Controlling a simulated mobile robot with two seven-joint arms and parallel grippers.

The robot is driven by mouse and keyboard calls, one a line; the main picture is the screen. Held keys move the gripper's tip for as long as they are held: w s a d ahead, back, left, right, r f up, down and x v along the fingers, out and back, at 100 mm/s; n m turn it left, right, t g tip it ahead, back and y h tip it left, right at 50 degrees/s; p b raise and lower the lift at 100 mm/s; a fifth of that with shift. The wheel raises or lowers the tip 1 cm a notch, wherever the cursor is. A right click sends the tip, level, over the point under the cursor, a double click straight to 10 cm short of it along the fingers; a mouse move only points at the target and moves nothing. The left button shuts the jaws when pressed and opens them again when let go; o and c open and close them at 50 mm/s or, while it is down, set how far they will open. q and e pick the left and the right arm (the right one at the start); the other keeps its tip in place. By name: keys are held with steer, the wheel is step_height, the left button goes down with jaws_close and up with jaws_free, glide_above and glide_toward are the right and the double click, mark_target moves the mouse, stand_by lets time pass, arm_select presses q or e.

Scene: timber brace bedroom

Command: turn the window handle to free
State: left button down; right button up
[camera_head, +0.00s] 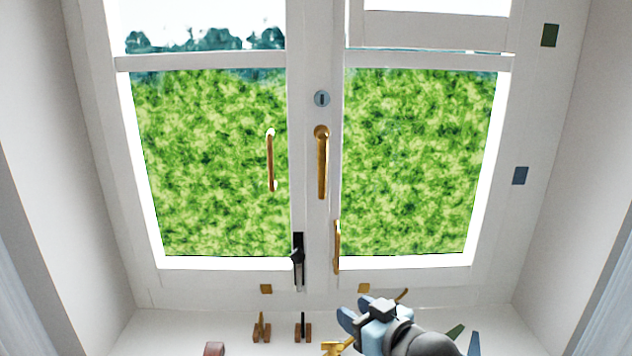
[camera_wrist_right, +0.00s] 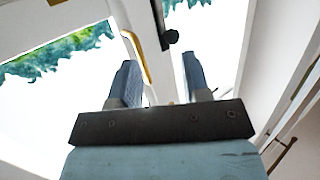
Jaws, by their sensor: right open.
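The window stands ahead, with two tall panes and a white centre post. A brass lever handle (camera_head: 321,162) hangs straight down from its round base on the post. A black handle (camera_head: 298,258) sits lower, at the inner edge of the left sash. My right gripper (camera_head: 354,310) is open and empty, low in front of the window and apart from both handles. In the right wrist view its two blue fingers (camera_wrist_right: 160,75) are spread. My left gripper is not in view.
Brass pulls sit on the left pane (camera_head: 271,160) and low beside the right pane (camera_head: 337,247). Small brown blocks (camera_head: 261,331) and a pinkish object (camera_head: 214,349) stand on the sill. White reveal walls close both sides.

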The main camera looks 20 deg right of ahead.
step_height(320, 180, up, 12)
steer(key=w+t, duration=0.1)
steer(key=t, duration=0.1)
glide_toward(325, 179)
steer(key=shift+y, duration=0.3)
steer(key=p+x, duration=0.2)
steer(key=x, duration=0.7)
steer(key=shift+w, duration=0.2)
steer(key=shift+w+a+f+p, duration=0.15)
steer(key=shift+w+p, duration=0.15)
steer(key=shift+w, duration=0.35)
jaws_close()
